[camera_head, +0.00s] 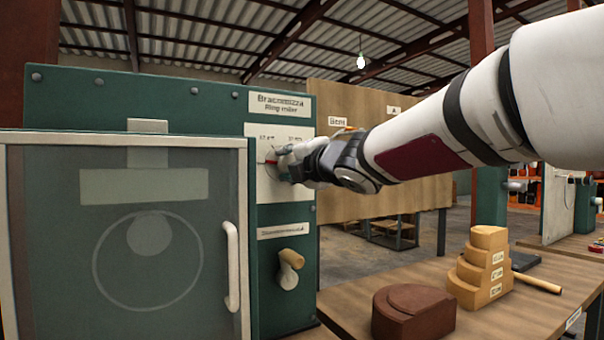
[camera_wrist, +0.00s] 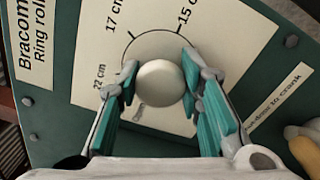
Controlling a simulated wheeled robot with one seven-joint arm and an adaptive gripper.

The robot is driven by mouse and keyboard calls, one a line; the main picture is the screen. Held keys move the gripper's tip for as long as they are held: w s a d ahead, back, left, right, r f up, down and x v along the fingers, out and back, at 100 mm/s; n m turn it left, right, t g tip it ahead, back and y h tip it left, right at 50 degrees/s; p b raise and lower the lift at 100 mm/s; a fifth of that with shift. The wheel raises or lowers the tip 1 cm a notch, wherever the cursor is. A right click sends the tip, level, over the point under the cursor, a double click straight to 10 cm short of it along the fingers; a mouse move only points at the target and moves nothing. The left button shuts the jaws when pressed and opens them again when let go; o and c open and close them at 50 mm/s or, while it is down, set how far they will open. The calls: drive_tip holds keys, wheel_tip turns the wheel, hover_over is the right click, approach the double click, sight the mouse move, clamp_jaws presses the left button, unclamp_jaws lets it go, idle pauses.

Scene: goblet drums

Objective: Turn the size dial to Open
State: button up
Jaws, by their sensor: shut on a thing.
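The size dial is a round pale knob (camera_wrist: 160,84) on a white plate (camera_wrist: 112,62) with marks reading 17 cm, 15 cm and 22 cm. No Open mark is readable in either view. My gripper (camera_wrist: 161,80) has its teal fingers on opposite sides of the knob, closed on it. In the head view my gripper (camera_head: 288,163) reaches the dial plate (camera_head: 271,203) from the right and hides most of the knob. A small red mark shows just left of the fingers there. The plate is on the green ring roller machine (camera_head: 160,85).
A crank with a wooden grip (camera_head: 291,259) sits below the dial. A clear door with a white handle (camera_head: 231,265) is on the left. A brown block (camera_head: 413,313) and a stepped wooden block (camera_head: 481,266) stand on the bench, with a wooden-handled tool (camera_head: 537,283) behind.

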drive_tip(key=shift+a+f+n+b, duration=0.15)
drive_tip(key=shift+n+b, duration=0.15)
drive_tip(key=shift+n, duration=0.3)
drive_tip(key=o, duration=1.2)
drive_tip(key=v, duration=1.2)
